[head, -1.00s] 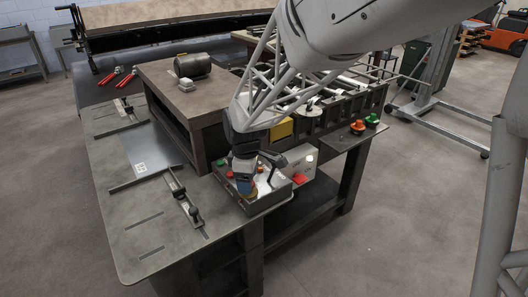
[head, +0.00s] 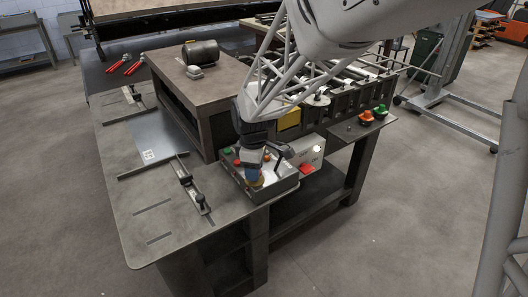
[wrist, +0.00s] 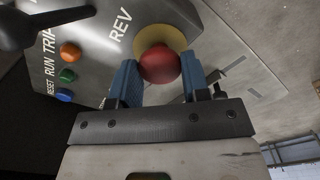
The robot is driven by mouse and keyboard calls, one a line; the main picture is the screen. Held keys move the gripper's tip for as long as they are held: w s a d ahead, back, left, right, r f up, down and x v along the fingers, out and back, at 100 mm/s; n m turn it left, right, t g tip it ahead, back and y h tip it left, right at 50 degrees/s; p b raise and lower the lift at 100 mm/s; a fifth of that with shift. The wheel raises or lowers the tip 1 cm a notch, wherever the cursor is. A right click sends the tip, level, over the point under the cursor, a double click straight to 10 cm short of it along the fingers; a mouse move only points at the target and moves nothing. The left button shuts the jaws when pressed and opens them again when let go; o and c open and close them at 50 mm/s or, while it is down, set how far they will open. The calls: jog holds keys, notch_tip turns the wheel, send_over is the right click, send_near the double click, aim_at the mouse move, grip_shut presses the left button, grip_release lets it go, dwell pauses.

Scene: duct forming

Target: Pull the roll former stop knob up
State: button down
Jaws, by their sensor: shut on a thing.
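The red stop knob (wrist: 160,65) stands on a yellow round base (wrist: 165,36) on a grey control panel, in the upper middle of the wrist view. My gripper (wrist: 160,78) has its two blue fingers on either side of the knob, shut on it. The word REV is printed on the panel left of the knob. There the fingers and arm hide most of the knob.
A black lever handle (wrist: 48,27) and orange, green and blue buttons sit left of the knob. Orange and green knobs (head: 373,114) are on a shelf at right.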

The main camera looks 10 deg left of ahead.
jog(key=shift+r, duration=0.65)
jog(key=c, duration=0.6)
grip_release()
jog(key=shift+r, duration=0.1)
jog(key=shift+r, duration=3.8)
